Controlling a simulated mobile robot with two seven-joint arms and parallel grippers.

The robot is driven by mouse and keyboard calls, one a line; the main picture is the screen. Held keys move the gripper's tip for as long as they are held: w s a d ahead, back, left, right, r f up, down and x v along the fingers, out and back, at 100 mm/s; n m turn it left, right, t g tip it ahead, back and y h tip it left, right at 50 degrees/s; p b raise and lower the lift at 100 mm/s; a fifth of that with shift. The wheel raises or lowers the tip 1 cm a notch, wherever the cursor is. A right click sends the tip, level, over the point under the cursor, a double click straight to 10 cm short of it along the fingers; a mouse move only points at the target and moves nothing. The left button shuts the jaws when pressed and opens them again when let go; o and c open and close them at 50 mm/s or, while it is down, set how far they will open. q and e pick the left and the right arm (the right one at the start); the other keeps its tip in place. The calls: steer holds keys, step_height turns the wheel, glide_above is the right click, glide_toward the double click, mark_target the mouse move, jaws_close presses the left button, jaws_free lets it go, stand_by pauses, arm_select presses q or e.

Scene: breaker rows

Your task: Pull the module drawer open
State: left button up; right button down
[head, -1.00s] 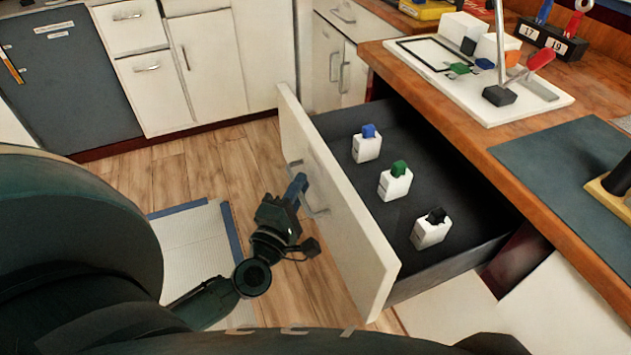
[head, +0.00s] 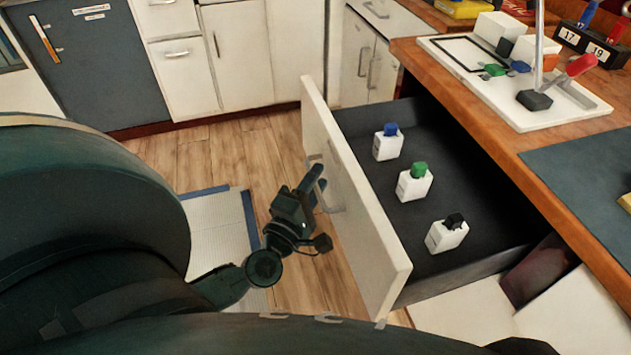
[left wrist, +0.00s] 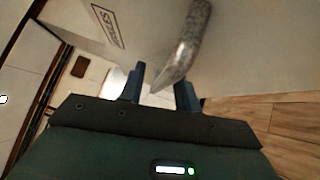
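The module drawer (head: 365,215) stands pulled out from under the wooden counter, its dark inside showing. Three white modules stand in it, one with a blue top (head: 388,145), one with a green top (head: 414,183) and one with a black top (head: 447,234). The grey drawer handle (head: 330,188) is on the white front; it also shows in the left wrist view (left wrist: 187,45). My left gripper (head: 317,186) is at the handle with its fingers apart. In the left wrist view the fingers (left wrist: 161,92) have a clear gap, with the handle's end near it. My right gripper is out of view.
The wooden counter (head: 470,110) holds a white board (head: 445,60) with small coloured parts and a red-handled lever. White cabinets (head: 235,55) and a grey door panel (head: 95,75) stand behind. Wooden floor (head: 235,160) lies open left of the drawer.

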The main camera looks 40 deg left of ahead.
arm_select(q)
steer(key=s+d+f+b, duration=0.1)
steer(key=s, duration=1.2)
steer(key=shift+d+f, duration=0.35)
